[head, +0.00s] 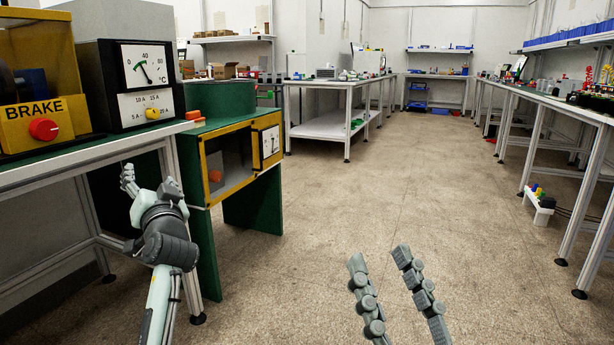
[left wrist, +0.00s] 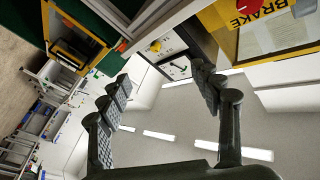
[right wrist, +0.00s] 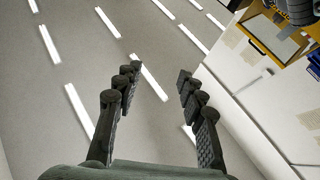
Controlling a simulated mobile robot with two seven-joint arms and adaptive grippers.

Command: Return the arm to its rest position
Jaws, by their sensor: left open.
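My left arm comes in from the lower left, and its gripper (head: 148,180) is low in front of the left bench, below the tabletop edge. In the left wrist view its fingers (left wrist: 160,75) are spread, with nothing between them. My right gripper (head: 380,256) is over the open floor at the lower middle, fingers pointing up and apart. The right wrist view shows its fingers (right wrist: 158,75) open and empty, with ceiling lights beyond.
The left bench (head: 90,154) carries a yellow brake unit (head: 25,124) and a dial box (head: 138,85). A green and yellow cabinet (head: 208,220) stands just right of my left gripper. Another bench (head: 600,110) runs along the right. The floor (head: 420,190) between is clear.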

